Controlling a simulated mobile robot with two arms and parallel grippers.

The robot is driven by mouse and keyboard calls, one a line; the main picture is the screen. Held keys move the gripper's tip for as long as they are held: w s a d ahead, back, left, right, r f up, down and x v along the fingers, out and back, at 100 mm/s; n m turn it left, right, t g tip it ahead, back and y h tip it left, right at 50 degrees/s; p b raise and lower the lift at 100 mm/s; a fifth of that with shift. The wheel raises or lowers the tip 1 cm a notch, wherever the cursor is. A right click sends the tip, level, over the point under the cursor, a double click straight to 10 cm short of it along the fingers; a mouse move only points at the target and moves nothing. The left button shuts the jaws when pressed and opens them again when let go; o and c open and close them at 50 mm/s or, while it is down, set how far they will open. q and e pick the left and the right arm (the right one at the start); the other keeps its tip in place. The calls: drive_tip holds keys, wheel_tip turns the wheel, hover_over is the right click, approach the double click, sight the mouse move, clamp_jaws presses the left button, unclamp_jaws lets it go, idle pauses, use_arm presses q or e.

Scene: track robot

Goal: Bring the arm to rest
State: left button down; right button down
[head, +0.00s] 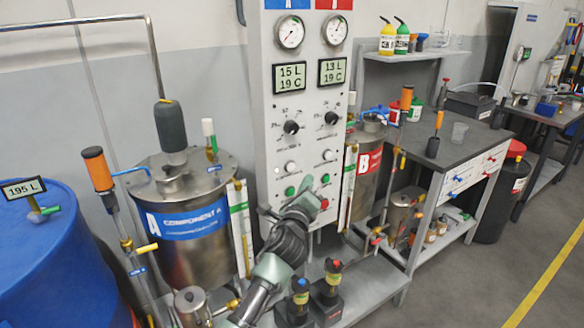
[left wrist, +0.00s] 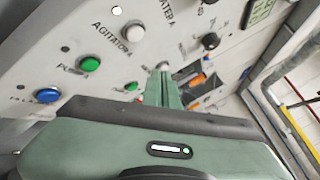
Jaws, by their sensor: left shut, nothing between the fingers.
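My left arm (head: 280,262) reaches up from the bottom of the head view to the control panel (head: 270,120). My left gripper (head: 314,188) is in front of the panel's lower part, beside the green and red buttons. Its fingers are shut with nothing between them. In the left wrist view the closed green fingers (left wrist: 164,88) point toward the panel face, with a green button (left wrist: 90,63) and a blue button (left wrist: 47,96) to their left. Whether the fingertips touch the panel cannot be told. My right gripper is not in view.
The component A tank (head: 190,260) stands left of the panel, and a blue drum (head: 60,270) is at far left. The component B tank (head: 368,165) and a workbench (head: 470,143) are to the right. Two small dark bottles stand on the low shelf near my arm. The floor at right is clear.

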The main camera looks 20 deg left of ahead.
use_arm(q)
drive_tip(key=s+f+n+g+h, duration=0.1)
drive_tip(key=s+f+n+g, duration=0.15)
drive_tip(key=f, duration=0.95)
drive_tip(key=s+f+n+g, duration=0.2)
drive_tip(key=s+f, duration=0.1)
drive_tip(key=f, duration=0.9)
drive_tip(key=s+f+n+g, duration=0.2)
drive_tip(key=s+f+n, duration=0.1)
drive_tip(key=s+f, duration=0.55)
drive_tip(key=s+f+n+g, duration=0.25)
drive_tip(key=s+f, duration=0.35)
drive_tip(key=f, duration=0.6)
drive_tip(key=s+f+n+g, duration=0.2)
drive_tip(key=s+f+n, duration=0.2)
drive_tip(key=s, duration=1.1)
drive_tip(key=s+a+f+n+g, duration=0.1)
drive_tip(key=s+f+n+g, duration=0.2)
drive_tip(key=s+f, duration=0.8)
drive_tip(key=s+a+f+n+g+h, duration=0.1)
drive_tip(key=s+f+n+g, duration=0.2)
drive_tip(key=s, duration=1.7)
wheel_tip(320, 180, down, 4)
drive_tip(key=shift+a+f+n, duration=0.15)
drive_tip(key=shift+a+n, duration=0.1)
drive_tip(key=shift+n, duration=0.85)
drive_tip(key=shift+w, duration=0.1)
